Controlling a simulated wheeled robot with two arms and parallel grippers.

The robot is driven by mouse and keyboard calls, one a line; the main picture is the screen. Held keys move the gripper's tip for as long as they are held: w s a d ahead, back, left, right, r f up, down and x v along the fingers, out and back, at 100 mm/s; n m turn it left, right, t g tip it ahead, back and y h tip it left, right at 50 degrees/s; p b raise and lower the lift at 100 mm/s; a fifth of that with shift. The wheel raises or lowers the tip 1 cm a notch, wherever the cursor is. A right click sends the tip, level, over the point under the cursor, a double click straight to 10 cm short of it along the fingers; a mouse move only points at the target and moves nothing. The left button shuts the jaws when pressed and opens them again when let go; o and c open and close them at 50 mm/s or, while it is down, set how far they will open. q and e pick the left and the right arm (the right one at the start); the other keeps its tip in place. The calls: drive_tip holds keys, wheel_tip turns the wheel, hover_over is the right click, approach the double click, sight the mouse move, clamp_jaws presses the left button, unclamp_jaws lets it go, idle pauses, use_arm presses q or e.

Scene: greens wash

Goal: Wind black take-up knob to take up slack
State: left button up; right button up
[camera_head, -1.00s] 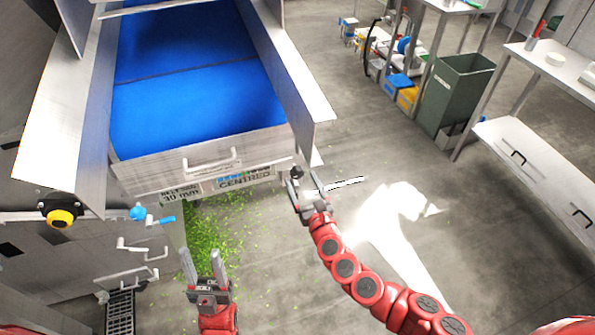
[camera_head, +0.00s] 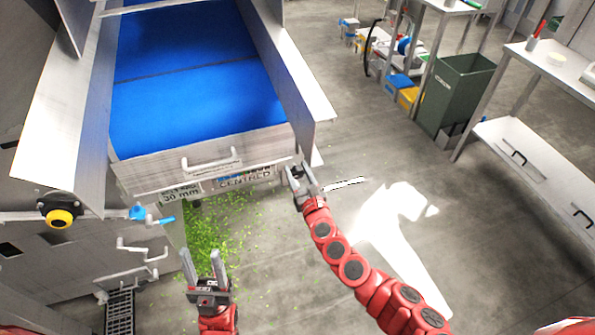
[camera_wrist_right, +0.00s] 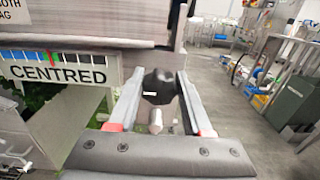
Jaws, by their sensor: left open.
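The black take-up knob (camera_wrist_right: 160,85) is at the corner of the belt machine, right of the "CENTRED" sign (camera_wrist_right: 62,72). In the right wrist view it sits between the two fingers of my right gripper (camera_wrist_right: 161,73), close to both. I cannot tell whether they touch it. In the head view my right gripper (camera_head: 300,168) is at the machine's front right corner and largely hides the knob. My left gripper (camera_head: 205,258) is open and empty, low over the floor in front of the machine. The blue belt (camera_head: 195,110) lies between steel side walls.
A "30 mm" label (camera_head: 181,194) is left of the sign. A yellow-and-black button (camera_head: 60,217) and a blue valve handle (camera_head: 140,212) are at the left. Green scraps (camera_head: 215,230) litter the floor.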

clamp_jaws()
drive_tip(key=shift+m, duration=0.3)
